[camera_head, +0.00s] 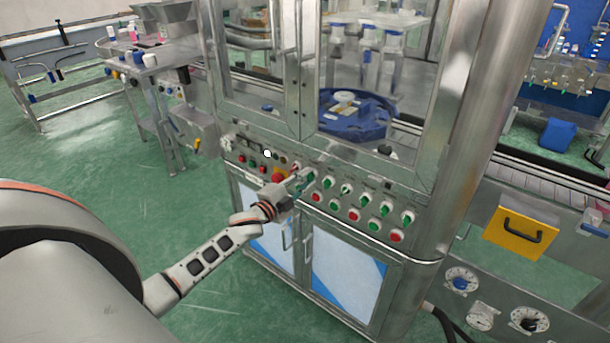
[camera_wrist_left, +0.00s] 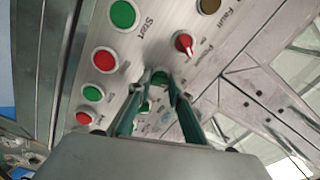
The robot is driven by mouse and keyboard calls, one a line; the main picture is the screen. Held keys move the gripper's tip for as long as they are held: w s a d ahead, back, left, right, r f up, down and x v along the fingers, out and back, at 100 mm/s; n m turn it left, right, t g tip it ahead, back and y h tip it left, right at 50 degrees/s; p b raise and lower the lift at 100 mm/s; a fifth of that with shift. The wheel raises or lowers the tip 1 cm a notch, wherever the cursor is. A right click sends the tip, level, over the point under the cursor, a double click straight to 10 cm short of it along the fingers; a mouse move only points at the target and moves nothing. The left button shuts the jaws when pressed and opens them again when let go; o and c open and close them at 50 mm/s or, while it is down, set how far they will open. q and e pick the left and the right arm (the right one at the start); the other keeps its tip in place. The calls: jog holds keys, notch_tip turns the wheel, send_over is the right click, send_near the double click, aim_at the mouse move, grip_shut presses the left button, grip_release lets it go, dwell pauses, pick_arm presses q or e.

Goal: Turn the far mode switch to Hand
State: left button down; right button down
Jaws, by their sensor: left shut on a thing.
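The control panel of the steel machine carries a row of green selector switches (camera_head: 346,188), with red and green push buttons (camera_head: 354,214) below. My left gripper (camera_head: 301,181) is at the left end of this row, against the panel. In the left wrist view, my left gripper (camera_wrist_left: 160,80) has its two fingers closed on a green switch knob at their tips. The fingers hide most of this knob, so its pointer position and label cannot be read. A red selector (camera_wrist_left: 184,43) with a white pointer is just above the fingertips there. My right gripper is not in view.
A red mushroom button (camera_head: 279,175) and small buttons are left of the gripper. In the left wrist view, a green button (camera_wrist_left: 123,14) marked Start is close by. A blue turntable (camera_head: 355,120) is behind the machine's frame.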

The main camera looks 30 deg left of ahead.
pick_arm(q)
jog(key=shift+n+p, duration=0.55)
jog(key=shift+n, duration=0.45)
jog(key=shift+f, duration=0.1)
jog(key=c, duration=1.8)
grip_release()
jog(key=shift+c, duration=0.2)
jog(key=s+a, duration=0.1)
jog(key=s, duration=1.1)
